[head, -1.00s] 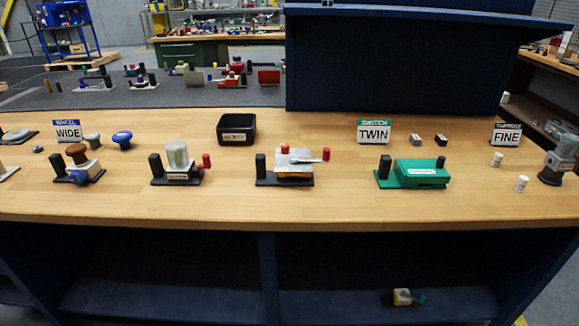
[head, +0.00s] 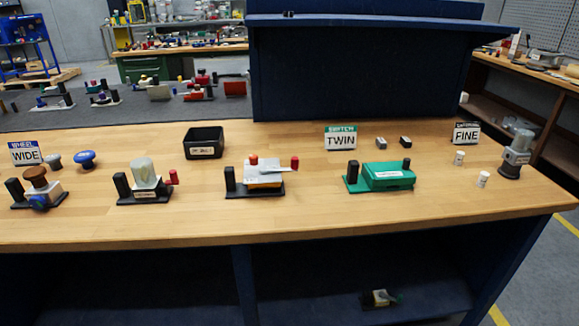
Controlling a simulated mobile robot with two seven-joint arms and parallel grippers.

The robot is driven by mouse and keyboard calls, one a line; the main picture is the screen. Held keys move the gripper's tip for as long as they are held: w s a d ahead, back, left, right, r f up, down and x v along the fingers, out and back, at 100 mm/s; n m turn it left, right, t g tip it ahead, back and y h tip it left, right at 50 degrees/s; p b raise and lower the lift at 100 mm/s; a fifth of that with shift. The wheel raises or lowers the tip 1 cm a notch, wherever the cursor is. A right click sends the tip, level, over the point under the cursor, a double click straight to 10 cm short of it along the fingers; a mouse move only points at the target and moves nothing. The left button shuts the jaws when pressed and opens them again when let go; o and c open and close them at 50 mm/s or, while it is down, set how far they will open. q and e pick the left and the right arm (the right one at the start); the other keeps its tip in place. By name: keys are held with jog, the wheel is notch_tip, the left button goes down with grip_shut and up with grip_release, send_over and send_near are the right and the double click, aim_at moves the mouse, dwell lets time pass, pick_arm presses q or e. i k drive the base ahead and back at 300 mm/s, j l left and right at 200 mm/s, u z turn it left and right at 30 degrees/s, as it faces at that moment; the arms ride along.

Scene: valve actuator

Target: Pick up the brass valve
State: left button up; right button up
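A small device with a pale yellowish, brass-like body (head: 380,298), dark parts and a teal end lies on the lower shelf (head: 310,295) under the workbench, right of the middle divider. It is small and dim, so I cannot be sure that it is the brass valve. No other clearly brass valve shows on the bench top. Neither of my grippers is in view.
The wooden bench top (head: 290,222) holds several devices, including a green box unit (head: 385,176) and a grey upright unit (head: 516,155). A black bin (head: 203,143) stands behind. Bare floor (head: 550,280) shows at the right, beyond the bench end.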

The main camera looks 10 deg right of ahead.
aim_at(254, 176)
jog(key=i, duration=1)
